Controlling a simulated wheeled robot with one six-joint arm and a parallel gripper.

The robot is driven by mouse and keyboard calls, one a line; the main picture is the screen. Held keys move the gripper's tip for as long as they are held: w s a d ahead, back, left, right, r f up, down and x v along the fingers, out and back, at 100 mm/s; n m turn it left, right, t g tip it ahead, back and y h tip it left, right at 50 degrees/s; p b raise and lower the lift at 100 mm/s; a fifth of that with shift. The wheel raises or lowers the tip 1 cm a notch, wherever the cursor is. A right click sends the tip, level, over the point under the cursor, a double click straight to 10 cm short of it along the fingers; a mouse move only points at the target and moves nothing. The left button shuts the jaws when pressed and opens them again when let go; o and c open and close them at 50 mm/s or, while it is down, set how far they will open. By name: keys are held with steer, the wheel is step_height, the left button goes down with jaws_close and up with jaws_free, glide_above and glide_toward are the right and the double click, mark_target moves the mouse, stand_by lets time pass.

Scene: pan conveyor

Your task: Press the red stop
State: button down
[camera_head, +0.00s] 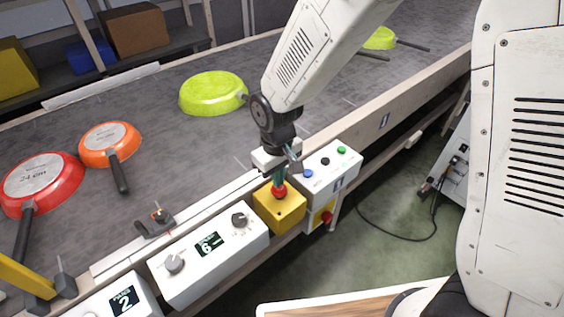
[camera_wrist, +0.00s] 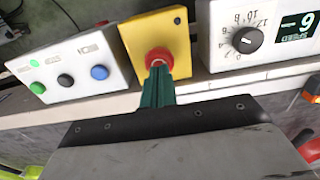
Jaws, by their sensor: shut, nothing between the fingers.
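The red stop button (camera_head: 279,191) sits on top of a yellow box (camera_head: 279,211) on the conveyor's near rail. In the wrist view the red stop (camera_wrist: 159,58) shows at the tip of my fingers, on the yellow box (camera_wrist: 142,32). My gripper (camera_head: 281,180) is shut and empty, pointing down directly over the red stop. Its fingertips (camera_wrist: 158,70) overlap the near part of the button. They look at or very close to its top; I cannot tell whether they touch or press it.
A white box with blue, black and green buttons (camera_head: 329,165) stands right of the yellow box. A dial panel (camera_head: 209,262) stands left. Red (camera_head: 44,183), orange (camera_head: 108,145) and green (camera_head: 213,93) pans lie on the conveyor belt (camera_head: 160,130). Another red knob (camera_head: 327,218) sits lower down.

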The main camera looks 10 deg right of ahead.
mark_target(280, 189)
steer(key=shift+f, duration=0.45)
steer(key=shift+s+f, duration=0.1)
steer(key=shift+f, duration=0.7)
steer(key=shift+s+d+f, duration=0.15)
steer(key=shift+f, duration=0.15)
step_height(280, 189, up, 15)
steer(key=shift+w+a, duration=0.25)
steer(key=shift+f, duration=0.1)
